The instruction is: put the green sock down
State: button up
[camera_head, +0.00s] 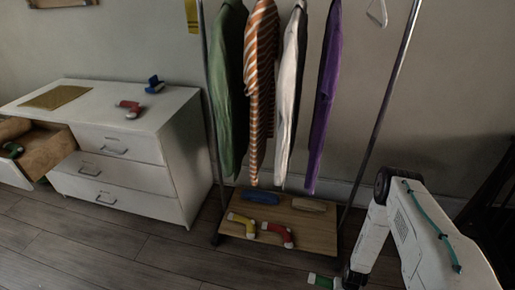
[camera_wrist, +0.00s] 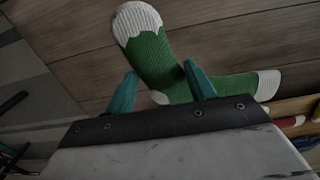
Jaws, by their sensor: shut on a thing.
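The green sock (camera_wrist: 155,60) has white toe, heel and cuff ends. In the wrist view it lies between the two teal fingers of my gripper (camera_wrist: 163,84), which is shut on it. The floorboards show beyond it, and I cannot tell the gap to the floor. In the head view the sock's end (camera_head: 322,280) shows at the bottom edge, in front of the clothes rack, beside my gripper (camera_head: 348,281). My arm and the frame edge hide much of the gripper there.
The rack's wooden base (camera_head: 320,225) holds a yellow sock (camera_head: 241,226), a red sock (camera_head: 277,235) and two folded items. Garments hang above. A white dresser (camera_head: 135,150) with an open drawer (camera_head: 45,155) stands left, with red and blue things on top. Floor at lower left is clear.

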jog(key=r, duration=0.3)
jog(key=shift+a+r, duration=0.25)
jog(key=shift+r, duration=0.15)
jog(key=w+a+r, duration=0.1)
jog(key=w+r, duration=0.2)
jog(key=r, duration=0.5)
jog(key=w+a+r, duration=0.1)
jog(key=w+r, duration=0.2)
jog(key=r, duration=0.5)
jog(key=w+a+r+n, duration=0.1)
jog(key=w+a+r, duration=0.1)
jog(key=r, duration=0.6)
jog(key=shift+w+r, duration=0.3)
jog(key=shift+w, duration=0.55)
jog(key=w+a+r, duration=0.2)
jog(key=r, duration=0.6)
jog(key=w+a+r+n, duration=0.1)
jog(key=w+a+r, duration=0.1)
jog(key=r, duration=0.6)
jog(key=w+a+r+n, duration=0.1)
jog(key=a+r, duration=0.3)
jog(key=r, duration=0.4)
jog(key=shift+w+a+r, duration=0.15)
jog(key=shift+w+r, duration=0.05)
jog(key=shift+w, duration=0.25)
jog(key=shift+w+a+r, duration=0.1)
jog(key=shift+w+r, duration=0.05)
jog(key=shift+w, duration=0.25)
jog(key=shift+a, duration=0.15)
